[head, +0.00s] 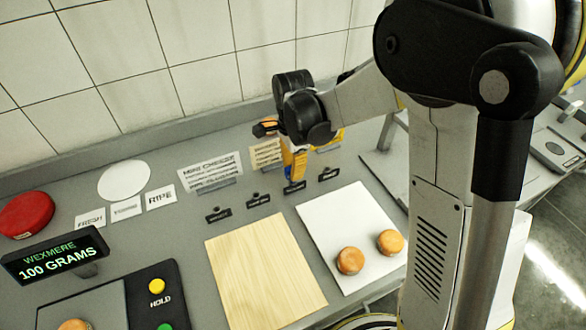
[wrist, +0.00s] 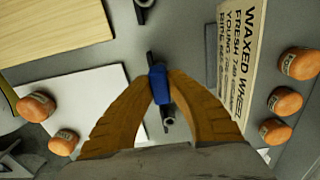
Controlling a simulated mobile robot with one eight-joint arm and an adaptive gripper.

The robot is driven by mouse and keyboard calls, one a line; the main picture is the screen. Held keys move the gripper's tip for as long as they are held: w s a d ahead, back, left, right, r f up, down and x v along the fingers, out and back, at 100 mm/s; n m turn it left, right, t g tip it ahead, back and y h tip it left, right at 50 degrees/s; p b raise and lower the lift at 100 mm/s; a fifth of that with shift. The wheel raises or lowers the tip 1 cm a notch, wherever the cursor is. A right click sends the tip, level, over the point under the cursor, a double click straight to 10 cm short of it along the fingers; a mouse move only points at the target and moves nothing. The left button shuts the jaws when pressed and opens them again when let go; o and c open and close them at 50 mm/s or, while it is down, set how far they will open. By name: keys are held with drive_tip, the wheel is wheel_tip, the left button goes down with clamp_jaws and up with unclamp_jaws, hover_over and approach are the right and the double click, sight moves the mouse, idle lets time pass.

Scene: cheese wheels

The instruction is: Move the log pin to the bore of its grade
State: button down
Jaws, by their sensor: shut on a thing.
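My gripper (head: 295,172) points down over the row of small black plates near the middle of the counter. In the wrist view its tan fingers (wrist: 158,100) are closed on the blue log pin (wrist: 158,84). The pin shows at the fingertips, close to a black plate (head: 294,187); I cannot tell whether it is in a bore or above it. Other black plates stand in the row: two to the left (head: 217,215) (head: 258,200) and one to the right (head: 329,174). Their lettering is too small to read.
Two orange cheese wheels (head: 350,261) (head: 390,242) sit on a white board (head: 335,215). A wooden board (head: 262,270) lies left of it. Behind stand sign cards (head: 209,172). Several wheels (wrist: 285,102) lie beside the waxed-wheels card (wrist: 238,60). The display (head: 55,257) reads 100 grams.

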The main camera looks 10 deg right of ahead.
drive_tip(key=shift+f+b, duration=0.65)
drive_tip(key=shift+f, duration=0.25)
drive_tip(key=c, duration=1.4)
unclamp_jaws()
